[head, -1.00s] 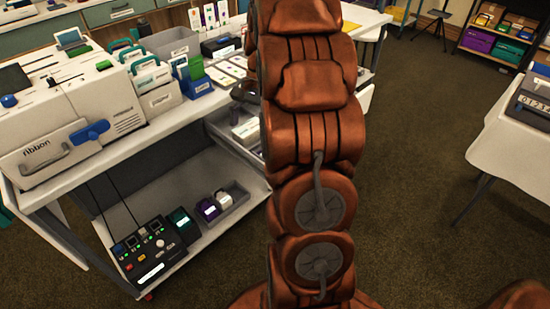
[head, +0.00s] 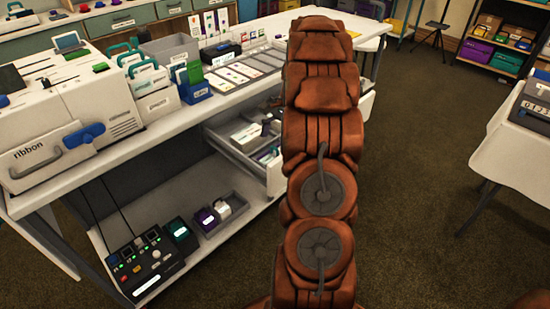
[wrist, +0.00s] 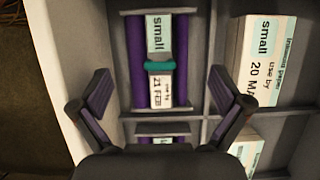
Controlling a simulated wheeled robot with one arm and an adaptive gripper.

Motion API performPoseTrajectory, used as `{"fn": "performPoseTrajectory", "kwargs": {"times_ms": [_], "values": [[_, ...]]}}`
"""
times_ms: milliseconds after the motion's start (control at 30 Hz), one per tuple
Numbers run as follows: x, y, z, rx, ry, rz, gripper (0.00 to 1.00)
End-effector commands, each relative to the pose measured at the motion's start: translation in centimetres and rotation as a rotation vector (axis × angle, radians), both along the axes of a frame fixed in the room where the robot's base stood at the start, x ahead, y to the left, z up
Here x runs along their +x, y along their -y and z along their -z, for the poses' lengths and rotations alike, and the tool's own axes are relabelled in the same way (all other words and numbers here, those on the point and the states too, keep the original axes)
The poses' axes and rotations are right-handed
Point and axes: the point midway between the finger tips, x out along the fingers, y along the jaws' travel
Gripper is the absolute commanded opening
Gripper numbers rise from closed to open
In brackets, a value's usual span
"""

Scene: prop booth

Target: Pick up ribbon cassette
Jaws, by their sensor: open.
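In the wrist view, a ribbon cassette (wrist: 161,85) with purple sides, a pale label reading "small", a teal band and a "use by 21 FEB" strip lies in a drawer compartment. A second purple-edged cassette (wrist: 164,138) shows behind a divider nearer the wrist, partly covered by my gripper. My gripper (wrist: 160,88) is open, one finger on each side of the first cassette in the picture. I see no contact with it. In the head view, the open drawer (head: 235,153) is under the tabletop, and my arm hides part of it.
Boxes labelled "small, use by 20 MA" (wrist: 262,62) lie in the compartment to the right. The drawer's pale wall (wrist: 62,65) runs along the left. A ribbon machine (head: 50,155) and card holders stand on the bench. A black control box (head: 150,262) sits on the lower shelf.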

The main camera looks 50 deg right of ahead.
Motion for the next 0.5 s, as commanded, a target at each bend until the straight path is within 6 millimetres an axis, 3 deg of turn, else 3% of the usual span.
{"fn": "performPoseTrajectory", "kwargs": {"times_ms": [333, 500], "values": [[0.0, -1.4, 3.8, 0.003, -0.002, 0.000, 1.00], [0.0, -1.8, 4.6, 0.003, -0.002, 0.000, 1.00]]}}
